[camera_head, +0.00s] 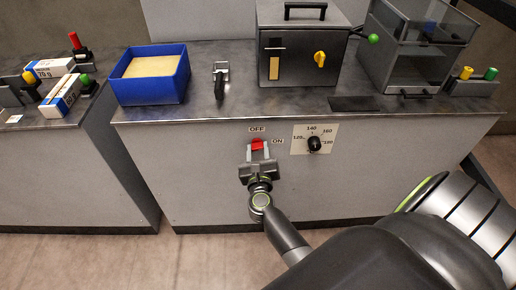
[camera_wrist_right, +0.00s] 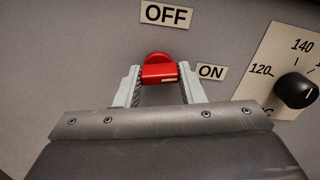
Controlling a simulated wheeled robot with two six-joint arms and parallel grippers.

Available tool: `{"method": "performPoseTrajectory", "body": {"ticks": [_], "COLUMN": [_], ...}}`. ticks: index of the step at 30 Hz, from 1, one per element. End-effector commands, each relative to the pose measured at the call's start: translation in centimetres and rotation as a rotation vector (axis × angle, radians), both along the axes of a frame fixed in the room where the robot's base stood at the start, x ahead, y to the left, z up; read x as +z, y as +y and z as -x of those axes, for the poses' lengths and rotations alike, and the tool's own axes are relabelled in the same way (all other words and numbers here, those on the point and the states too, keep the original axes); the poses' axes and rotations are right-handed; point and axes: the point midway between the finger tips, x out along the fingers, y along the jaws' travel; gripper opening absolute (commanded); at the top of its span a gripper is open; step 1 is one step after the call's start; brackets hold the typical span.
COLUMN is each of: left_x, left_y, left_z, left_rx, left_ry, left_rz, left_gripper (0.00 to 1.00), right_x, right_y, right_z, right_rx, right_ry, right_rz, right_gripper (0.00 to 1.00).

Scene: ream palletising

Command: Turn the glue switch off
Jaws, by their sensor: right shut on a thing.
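The red glue switch (camera_head: 258,144) is on the grey front panel of the bench, below the OFF label (camera_head: 257,129) and left of the ON label (camera_head: 278,141). In the right wrist view the switch (camera_wrist_right: 159,70) has its bar lying roughly level, with a white mark near its right end, on the ON side. My right gripper (camera_head: 259,151) reaches up to the panel and is shut on the switch, one pale finger on each side. My left gripper is not in view.
A black dial (camera_head: 314,144) with a numbered plate sits right of the switch. On the bench top stand a blue bin (camera_head: 150,91), a dark box with a yellow knob (camera_head: 300,62) and a glass-sided cabinet (camera_head: 408,55). Reams (camera_head: 62,94) lie on the left bench.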

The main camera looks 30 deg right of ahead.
Motion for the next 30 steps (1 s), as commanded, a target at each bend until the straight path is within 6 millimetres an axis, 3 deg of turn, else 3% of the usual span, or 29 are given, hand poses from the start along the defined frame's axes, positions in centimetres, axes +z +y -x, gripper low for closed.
{"method": "performPoseTrajectory", "body": {"ticks": [30], "left_x": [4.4], "left_y": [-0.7], "left_z": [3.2], "left_rx": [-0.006], "left_ry": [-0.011], "left_rz": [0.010], "left_gripper": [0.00], "right_x": [0.5], "right_y": [0.1], "right_z": [-0.1], "right_rx": [0.001], "right_ry": [0.503], "right_rz": [0.819], "right_gripper": [0.13]}}
